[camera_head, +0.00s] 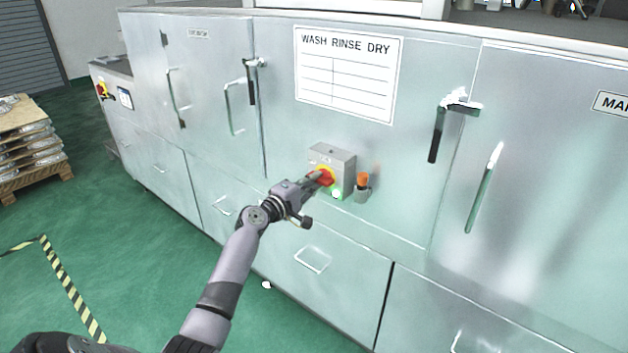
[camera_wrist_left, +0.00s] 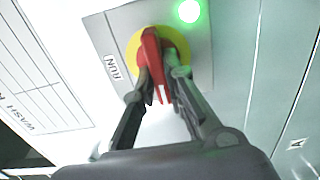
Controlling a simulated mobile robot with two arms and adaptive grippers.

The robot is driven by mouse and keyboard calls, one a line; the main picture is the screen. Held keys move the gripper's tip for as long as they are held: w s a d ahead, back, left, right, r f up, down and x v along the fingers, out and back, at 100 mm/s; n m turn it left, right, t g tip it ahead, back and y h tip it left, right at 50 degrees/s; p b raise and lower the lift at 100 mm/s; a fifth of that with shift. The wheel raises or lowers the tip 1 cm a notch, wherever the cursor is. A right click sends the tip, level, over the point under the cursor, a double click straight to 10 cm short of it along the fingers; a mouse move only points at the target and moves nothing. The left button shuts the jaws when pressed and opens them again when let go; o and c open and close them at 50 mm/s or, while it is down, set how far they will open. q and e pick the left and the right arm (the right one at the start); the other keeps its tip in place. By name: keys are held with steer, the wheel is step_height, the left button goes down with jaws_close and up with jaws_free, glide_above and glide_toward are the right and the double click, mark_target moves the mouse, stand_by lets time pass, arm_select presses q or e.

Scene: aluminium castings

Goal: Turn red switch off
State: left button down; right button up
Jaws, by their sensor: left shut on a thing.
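The red switch (camera_head: 326,177) is a rotary handle on a yellow disc, on a small grey box (camera_head: 338,158) fixed to the front of the metal washing machine. In the left wrist view the red handle (camera_wrist_left: 152,62) stands out from the yellow disc (camera_wrist_left: 178,45), with a RUN label to its left and a lit green lamp (camera_wrist_left: 189,11) at upper right. My left gripper (camera_head: 318,180) is at the switch, and in the left wrist view its two fingers (camera_wrist_left: 158,88) are shut on the red handle from both sides. My right gripper is not seen.
An orange-topped knob (camera_head: 362,183) sticks out just right of the box. Door handles (camera_head: 442,125) and drawer pulls (camera_head: 311,259) project from the machine front. A loaded pallet (camera_head: 25,145) stands at the far left.

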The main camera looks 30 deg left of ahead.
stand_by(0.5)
arm_select(q)
steer(key=c, duration=1.6)
jaws_free()
steer(key=shift+c, duration=0.2)
steer(key=s+a, duration=0.1)
steer(key=s, duration=1.1)
